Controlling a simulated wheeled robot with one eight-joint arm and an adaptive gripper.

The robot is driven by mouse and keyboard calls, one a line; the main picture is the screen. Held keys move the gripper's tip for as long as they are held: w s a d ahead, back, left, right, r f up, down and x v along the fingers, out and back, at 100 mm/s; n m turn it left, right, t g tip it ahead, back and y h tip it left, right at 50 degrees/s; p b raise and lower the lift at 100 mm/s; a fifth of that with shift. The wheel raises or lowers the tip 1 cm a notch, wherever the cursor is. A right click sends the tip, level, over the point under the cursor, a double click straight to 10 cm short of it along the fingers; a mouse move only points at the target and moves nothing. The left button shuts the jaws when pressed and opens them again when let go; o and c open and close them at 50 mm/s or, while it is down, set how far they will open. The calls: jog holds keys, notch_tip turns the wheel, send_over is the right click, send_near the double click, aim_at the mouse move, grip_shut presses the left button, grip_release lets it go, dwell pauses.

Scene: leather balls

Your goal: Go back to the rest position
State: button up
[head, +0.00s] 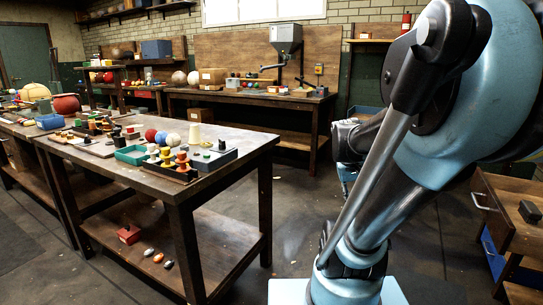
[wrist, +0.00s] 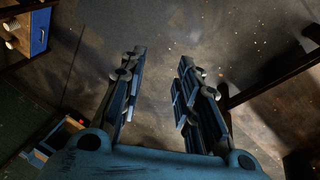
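My gripper (wrist: 161,58) shows in the wrist view with its two fingers apart and nothing between them. It points down over bare dark floor (wrist: 150,85). In the head view my blue-grey arm fills the right side, folded and clear of the tables; I cannot make out the fingers there.
A wooden workbench (head: 222,168) stands left of my arm, holding balls, a teal tray (head: 131,155) and small parts. A back bench (head: 240,99) carries a grey hopper machine (head: 286,40). A drawer cabinet (head: 490,205) stands at the right. Floor between the workbench and my arm is free.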

jog(key=s+a+f+n+y, duration=0.1)
jog(key=s+a+f+y, duration=0.2)
jog(key=s+a, duration=0.4)
jog(key=shift+s+a+f+t, duration=0.15)
jog(key=shift+a+f+t, duration=0.15)
jog(key=shift+a+f, duration=0.55)
